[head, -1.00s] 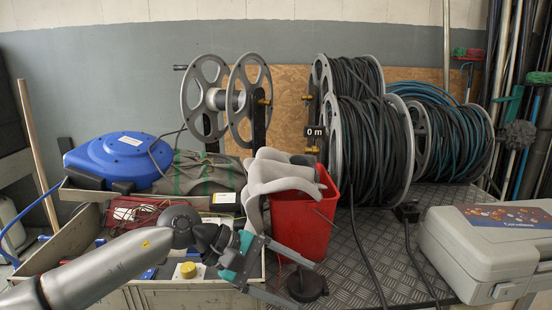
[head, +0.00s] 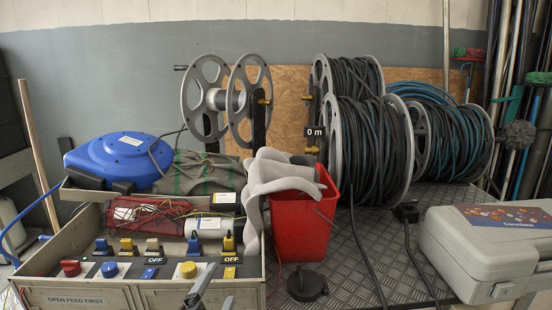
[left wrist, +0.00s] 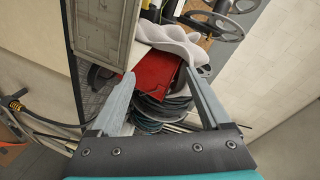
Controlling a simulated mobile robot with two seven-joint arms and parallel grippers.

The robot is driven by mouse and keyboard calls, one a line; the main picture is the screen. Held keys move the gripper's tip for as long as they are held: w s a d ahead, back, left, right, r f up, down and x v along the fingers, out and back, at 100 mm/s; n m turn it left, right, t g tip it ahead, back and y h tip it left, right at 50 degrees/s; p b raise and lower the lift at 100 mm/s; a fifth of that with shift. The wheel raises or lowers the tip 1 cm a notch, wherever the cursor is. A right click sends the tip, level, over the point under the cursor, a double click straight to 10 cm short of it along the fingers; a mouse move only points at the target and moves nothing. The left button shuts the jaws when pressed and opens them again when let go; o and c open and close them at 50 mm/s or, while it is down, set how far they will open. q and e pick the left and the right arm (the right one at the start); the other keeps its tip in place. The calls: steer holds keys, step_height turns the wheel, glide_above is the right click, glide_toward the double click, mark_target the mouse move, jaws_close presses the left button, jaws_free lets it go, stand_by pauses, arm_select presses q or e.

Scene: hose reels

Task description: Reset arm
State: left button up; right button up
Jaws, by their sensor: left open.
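My left gripper (head: 210,288) shows only as its grey fingertips at the bottom edge of the head view, in front of the control box with its switches (head: 150,262). The rest of the left arm is out of that view. In the left wrist view, the two fingers of the left gripper (left wrist: 158,74) are spread apart with nothing between them. Beyond them are the red bucket (left wrist: 152,84) and the pale cloth (left wrist: 165,38), apart from the fingers as far as I can tell. My right gripper is in neither view.
The red bucket (head: 300,225) with the draped cloth (head: 268,185) stands right of the control box. Hose reels (head: 370,140) stand behind it. A blue reel (head: 118,158) sits at the left. A grey case (head: 490,250) lies at the right. Chequered metal surface (head: 365,265) is partly clear.

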arm_select(q)
steer(key=s+a+f+n+g+y, duration=0.1)
steer(key=s+a+f+n+g, duration=0.2)
steer(key=s+f+n+g, duration=0.65)
steer(key=s+a+f+n+g, duration=0.3)
steer(key=s+f, duration=0.4)
steer(key=s, duration=0.7)
step_height(320, 180, down, 20)
steer(key=a+r, duration=0.1)
steer(key=s+a+f, duration=0.3)
steer(key=s+f, duration=0.3)
steer(key=f, duration=0.1)
steer(key=s+a+f+y, duration=0.1)
steer(key=s+a+f, duration=0.2)
steer(key=s+f, duration=0.2)
step_height(320, 180, down, 3)
steer(key=shift+s+m+g+p, duration=0.35)
steer(key=shift+m+p, duration=0.1)
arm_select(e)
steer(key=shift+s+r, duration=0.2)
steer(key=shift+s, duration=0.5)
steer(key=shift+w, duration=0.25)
